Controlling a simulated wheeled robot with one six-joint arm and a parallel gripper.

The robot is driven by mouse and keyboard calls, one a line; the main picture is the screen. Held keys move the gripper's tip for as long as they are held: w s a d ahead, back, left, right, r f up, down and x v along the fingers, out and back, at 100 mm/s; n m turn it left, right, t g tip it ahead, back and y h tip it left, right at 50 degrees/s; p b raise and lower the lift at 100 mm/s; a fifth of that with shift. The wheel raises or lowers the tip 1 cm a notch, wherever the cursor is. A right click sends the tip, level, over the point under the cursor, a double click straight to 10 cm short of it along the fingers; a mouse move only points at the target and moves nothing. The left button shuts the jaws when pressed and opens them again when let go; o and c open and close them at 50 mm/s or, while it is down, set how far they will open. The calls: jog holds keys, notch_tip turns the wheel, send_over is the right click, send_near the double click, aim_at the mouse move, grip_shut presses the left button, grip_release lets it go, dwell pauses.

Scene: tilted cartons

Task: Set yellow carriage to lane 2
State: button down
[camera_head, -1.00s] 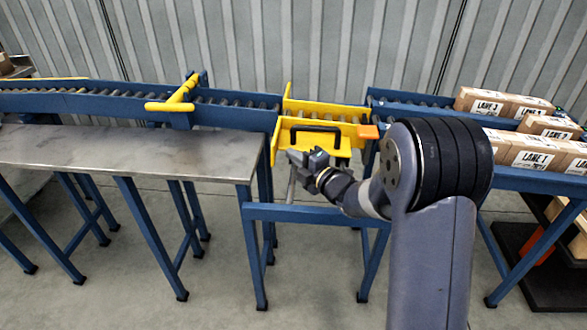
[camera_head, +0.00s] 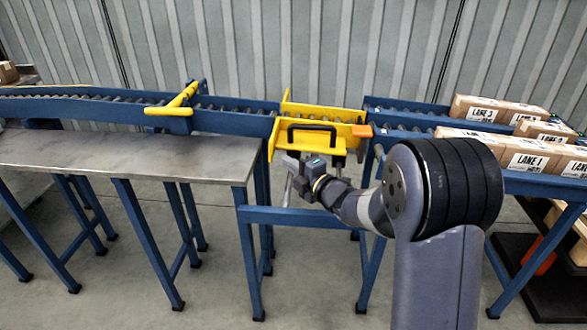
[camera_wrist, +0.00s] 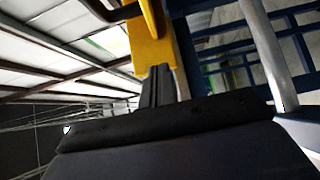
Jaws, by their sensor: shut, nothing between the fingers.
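The yellow carriage (camera_head: 346,116) sits between the roller conveyor and the lanes, its front plate facing me. It carries a black handle (camera_head: 312,126) and has an orange tab (camera_head: 362,131) at its right. My gripper (camera_head: 284,163) is shut and empty, just below and in front of the handle. In the wrist view my shut fingers (camera_wrist: 157,88) point toward a yellow part (camera_wrist: 150,45) of the carriage, with a dark bar (camera_wrist: 110,10) above; whether they touch I cannot tell. The lane 3 carton (camera_head: 481,111) is behind the lane 1 carton (camera_head: 525,161). No lane 2 label is readable.
A blue roller conveyor (camera_head: 235,115) with a yellow bar (camera_head: 172,107) runs left of the carriage. A grey metal table (camera_head: 120,155) stands in front of it. A blue crossbar (camera_head: 290,217) lies below the gripper.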

jog(key=p+v, duration=0.1)
jog(key=v, duration=0.8)
jog(key=shift+w+d, duration=0.1)
jog(key=shift+d, duration=0.1)
